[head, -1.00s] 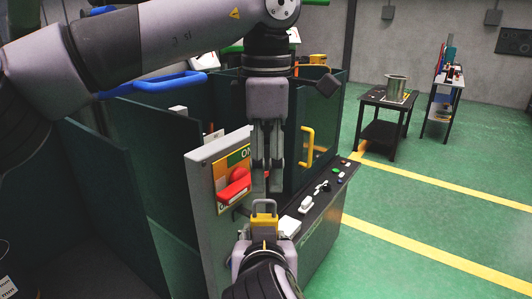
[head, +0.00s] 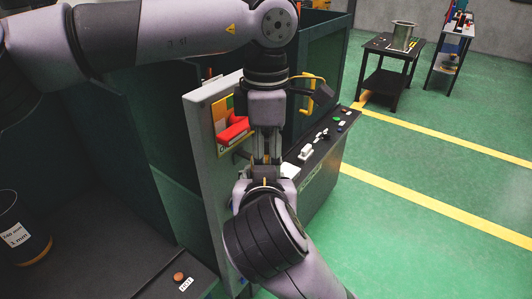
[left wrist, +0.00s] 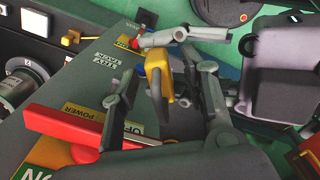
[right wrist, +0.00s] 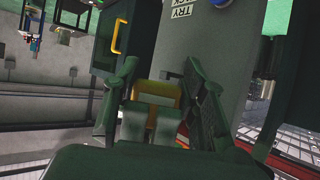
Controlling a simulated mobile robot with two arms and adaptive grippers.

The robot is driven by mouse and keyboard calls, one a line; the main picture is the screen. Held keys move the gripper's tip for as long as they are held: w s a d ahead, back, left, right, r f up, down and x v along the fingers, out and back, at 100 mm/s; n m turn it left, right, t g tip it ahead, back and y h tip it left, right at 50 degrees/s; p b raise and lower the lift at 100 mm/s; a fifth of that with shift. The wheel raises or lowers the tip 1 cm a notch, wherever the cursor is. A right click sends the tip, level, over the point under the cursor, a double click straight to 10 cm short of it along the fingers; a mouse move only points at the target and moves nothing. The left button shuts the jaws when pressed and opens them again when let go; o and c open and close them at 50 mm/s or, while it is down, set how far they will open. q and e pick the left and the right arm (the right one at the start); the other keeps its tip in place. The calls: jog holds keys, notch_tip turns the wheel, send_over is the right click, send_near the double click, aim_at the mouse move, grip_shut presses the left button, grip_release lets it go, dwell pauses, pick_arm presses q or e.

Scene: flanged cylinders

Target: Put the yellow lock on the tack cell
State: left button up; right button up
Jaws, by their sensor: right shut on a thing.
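The yellow lock (right wrist: 160,88) is held between the two fingers of my right gripper (right wrist: 163,75). In the left wrist view the lock (left wrist: 154,76) lies between the spread fingers of my left gripper (left wrist: 168,85), which is open; whether they touch it is unclear. In the head view my left gripper (head: 266,158) points down, right above my right gripper (head: 264,183), and the lock is hidden between them. The tack cell's grey panel (head: 203,140) stands just left of both grippers. It carries a red switch handle (head: 233,130) and a label reading TRY TACK (left wrist: 104,58).
A black console (head: 318,150) with buttons runs behind the panel on the right. A dark bin (head: 22,232) stands at the lower left. A small table (head: 386,50) with a metal pot is far back. The green floor (head: 440,210) at right is free.

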pick_arm(q)
grip_shut()
dwell(0.3)
pick_arm(e)
jog(key=o, duration=1.3)
